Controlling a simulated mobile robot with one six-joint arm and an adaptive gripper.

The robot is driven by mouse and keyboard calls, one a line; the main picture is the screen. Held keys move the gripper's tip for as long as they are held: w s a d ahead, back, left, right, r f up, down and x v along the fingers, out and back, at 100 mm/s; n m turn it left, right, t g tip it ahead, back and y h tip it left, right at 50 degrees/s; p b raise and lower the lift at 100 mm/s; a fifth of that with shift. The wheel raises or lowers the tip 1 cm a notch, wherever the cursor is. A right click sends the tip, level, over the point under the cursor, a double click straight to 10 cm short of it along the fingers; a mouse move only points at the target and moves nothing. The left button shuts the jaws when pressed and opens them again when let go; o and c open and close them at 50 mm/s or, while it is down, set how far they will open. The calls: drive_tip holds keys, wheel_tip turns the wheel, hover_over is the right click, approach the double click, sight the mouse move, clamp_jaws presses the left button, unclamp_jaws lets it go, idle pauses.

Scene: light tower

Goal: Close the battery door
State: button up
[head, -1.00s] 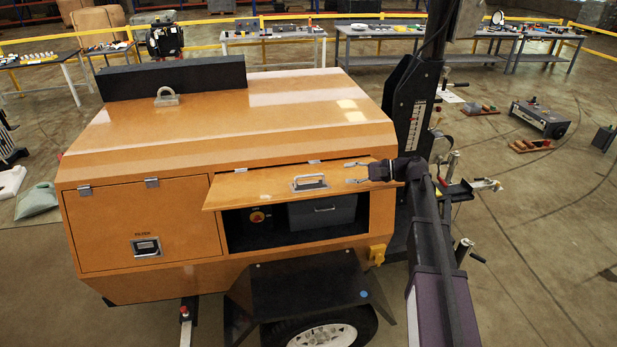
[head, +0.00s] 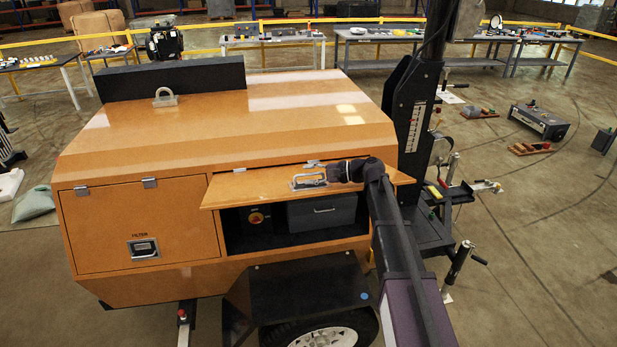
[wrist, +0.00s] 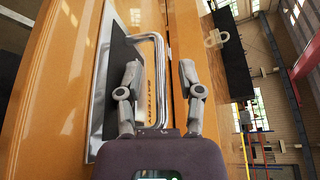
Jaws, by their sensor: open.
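The battery door (head: 245,190) is an orange panel hinged along its top edge, swung up and out over its compartment (head: 290,219). Its metal handle (head: 310,181) is on the upper face. In the wrist view the handle (wrist: 160,80) is a bent metal bar on a dark recessed plate, with part of the word BATTERY beside it. My gripper (head: 328,176) is at the right side of the handle. In the wrist view my gripper (wrist: 160,82) is open, its two fingers on either side of the handle bar. Whether a finger touches the bar cannot be told.
The compartment holds a grey box (head: 325,211) and a red-yellow switch (head: 256,217). A closed filter door (head: 140,225) is at the left. The dark mast (head: 408,110) stands close at the right, and a black fender (head: 300,290) lies below the opening.

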drive_tip(key=shift+a, duration=0.3)
clamp_jaws()
drive_tip(key=shift+f, duration=0.15)
